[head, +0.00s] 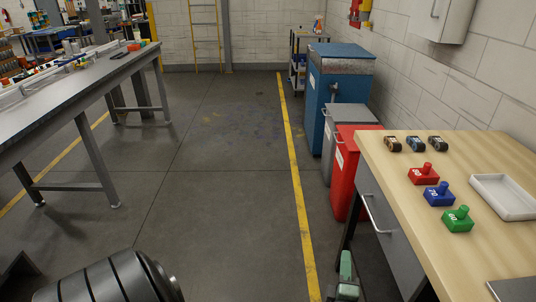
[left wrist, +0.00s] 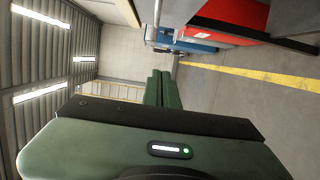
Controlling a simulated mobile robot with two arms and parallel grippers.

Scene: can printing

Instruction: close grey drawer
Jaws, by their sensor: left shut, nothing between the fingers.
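The grey drawer (head: 396,238) is under the wooden-topped table at the right of the head view. Its front carries a pale bar handle (head: 375,214) and looks close to flush with the table edge; I cannot tell whether a small gap remains. My left gripper (head: 346,262) has green fingers and is low at the bottom of the head view, left of the drawer front and apart from the handle. In the left wrist view its fingers (left wrist: 158,88) are together with nothing between them. My right gripper is not in view.
A dark table leg is near my left gripper. Open floor (head: 225,190) lies to the left.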

